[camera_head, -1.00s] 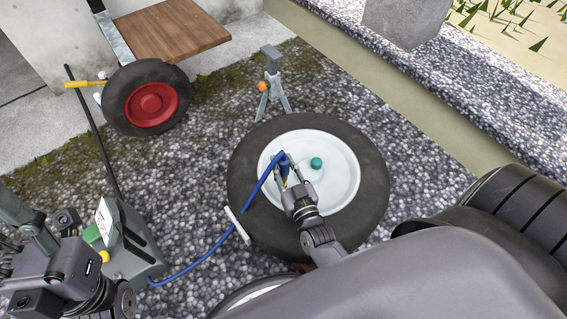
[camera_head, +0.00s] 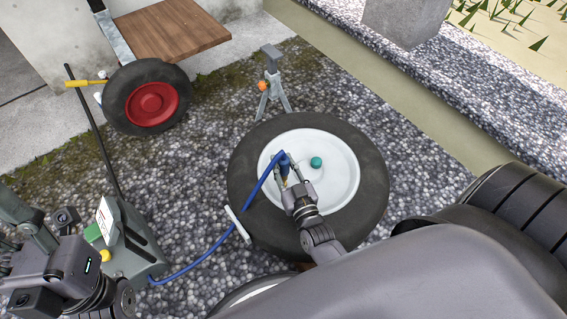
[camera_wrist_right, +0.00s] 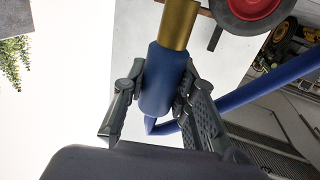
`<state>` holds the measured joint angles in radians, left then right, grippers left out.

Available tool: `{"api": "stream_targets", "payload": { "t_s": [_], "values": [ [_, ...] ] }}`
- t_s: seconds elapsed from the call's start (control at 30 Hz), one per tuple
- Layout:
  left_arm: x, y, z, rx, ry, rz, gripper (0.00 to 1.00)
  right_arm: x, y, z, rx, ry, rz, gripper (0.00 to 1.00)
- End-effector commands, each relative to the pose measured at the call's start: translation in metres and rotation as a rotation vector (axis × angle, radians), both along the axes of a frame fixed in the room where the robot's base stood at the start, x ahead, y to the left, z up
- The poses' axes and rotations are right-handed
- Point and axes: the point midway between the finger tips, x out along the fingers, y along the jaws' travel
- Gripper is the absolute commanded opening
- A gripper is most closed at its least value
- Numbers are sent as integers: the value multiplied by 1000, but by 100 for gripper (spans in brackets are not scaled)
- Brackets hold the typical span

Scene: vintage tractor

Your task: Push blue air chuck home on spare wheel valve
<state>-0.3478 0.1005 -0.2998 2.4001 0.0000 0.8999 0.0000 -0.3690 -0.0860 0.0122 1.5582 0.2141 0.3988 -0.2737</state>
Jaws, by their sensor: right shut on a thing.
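The spare wheel (camera_head: 245,167) lies flat on the gravel, a black tyre around a white rim (camera_head: 338,186). My right gripper (camera_head: 286,178) is over the left part of this rim, shut on the blue air chuck (camera_head: 285,164). In the right wrist view, my gripper (camera_wrist_right: 158,95) has a finger on each side of the chuck's blue body (camera_wrist_right: 158,80). Its brass end (camera_wrist_right: 178,25) runs out of the top of that view. I cannot make out the valve or whether the chuck touches it. My left arm shows at the lower left, but its fingers do not.
A blue hose (camera_head: 205,255) runs from the chuck to a grey-green compressor (camera_head: 135,252). A teal ball (camera_head: 316,162) is on the rim. A stand (camera_head: 272,80) is behind the tyre, and a red-hubbed wheel (camera_head: 152,104) is at the upper left. Open gravel lies between.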

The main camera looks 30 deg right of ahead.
Motion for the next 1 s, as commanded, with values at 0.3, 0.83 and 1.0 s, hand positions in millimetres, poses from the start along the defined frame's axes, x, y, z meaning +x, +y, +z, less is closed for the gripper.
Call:
{"api": "stream_targets", "payload": {
  "t_s": [0.3, 0.83, 1.0],
  "values": [
    [1, 0, -5, 1, 3, 0, 49, 0, 0, -7, 0, -1, 0, 0],
    [2, -1, -2, 3, -15, 0, 49, 0, 0, -13, 0, -1, 0, 42],
    [1, 0, -2, 1, -17, 0, 49, 0, 0, -13, 0, 0, 0, 49]
  ]
}}
